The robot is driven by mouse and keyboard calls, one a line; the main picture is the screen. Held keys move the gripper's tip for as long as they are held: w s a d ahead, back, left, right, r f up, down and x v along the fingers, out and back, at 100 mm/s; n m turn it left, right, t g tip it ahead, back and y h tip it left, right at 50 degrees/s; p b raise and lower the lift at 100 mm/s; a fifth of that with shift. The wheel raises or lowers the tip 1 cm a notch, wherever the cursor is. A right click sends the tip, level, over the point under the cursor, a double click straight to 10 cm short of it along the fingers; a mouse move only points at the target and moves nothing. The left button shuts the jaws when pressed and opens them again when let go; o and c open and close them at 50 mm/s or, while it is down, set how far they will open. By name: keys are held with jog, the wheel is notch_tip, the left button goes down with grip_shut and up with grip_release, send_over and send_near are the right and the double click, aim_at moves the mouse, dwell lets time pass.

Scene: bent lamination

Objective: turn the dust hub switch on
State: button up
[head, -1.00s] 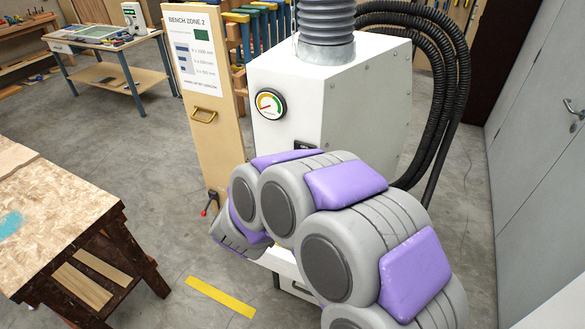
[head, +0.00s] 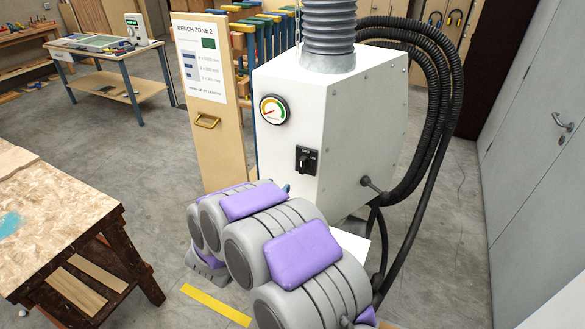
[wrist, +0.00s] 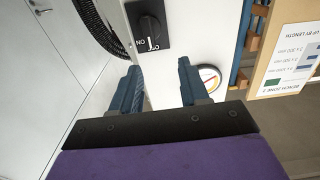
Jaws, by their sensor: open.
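The dust hub (head: 340,130) is a white box with a round gauge (head: 273,109) on its front face. Its switch (head: 306,160) is a black rotary knob on a black plate, below and right of the gauge, with small labels above and right of it. The knob's handle looks roughly upright, towards the upper label. In the wrist view, which looks upside down, the switch (wrist: 150,26) is at the top, beyond the fingertips. My gripper (wrist: 158,72) is open and empty, apart from the switch. In the head view my arm hides most of the gripper; one blue fingertip shows just below the switch.
Black hoses (head: 435,100) curve along the hub's right side, and a grey duct (head: 328,25) rises from its top. A wooden sign panel (head: 212,135) stands to its left. A workbench (head: 70,215) is at the left, a grey door (head: 535,130) at the right.

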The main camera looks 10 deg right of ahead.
aim_at(301, 165)
jog(key=w+d, duration=0.2)
jog(key=d, duration=0.1)
jog(key=w+d, duration=0.2)
jog(key=d, duration=0.1)
jog(key=w+d+b, duration=0.1)
jog(key=w+d, duration=0.1)
jog(key=d, duration=0.1)
jog(key=shift+w+r, duration=0.1)
jog(key=shift+w, duration=0.15)
jog(key=shift+w+a+r, duration=0.1)
jog(key=shift+w+r, duration=0.1)
jog(key=shift+w+d+f, duration=0.1)
jog(key=shift+w+d, duration=0.1)
jog(key=shift+w, duration=0.35)
jog(key=shift+w+d+f, duration=0.1)
jog(key=shift+w+d, duration=0.1)
jog(key=shift+w, duration=0.35)
jog(key=shift+c, duration=1.3)
jog(key=shift+a, duration=0.3)
jog(key=c, duration=0.3)
grip_shut()
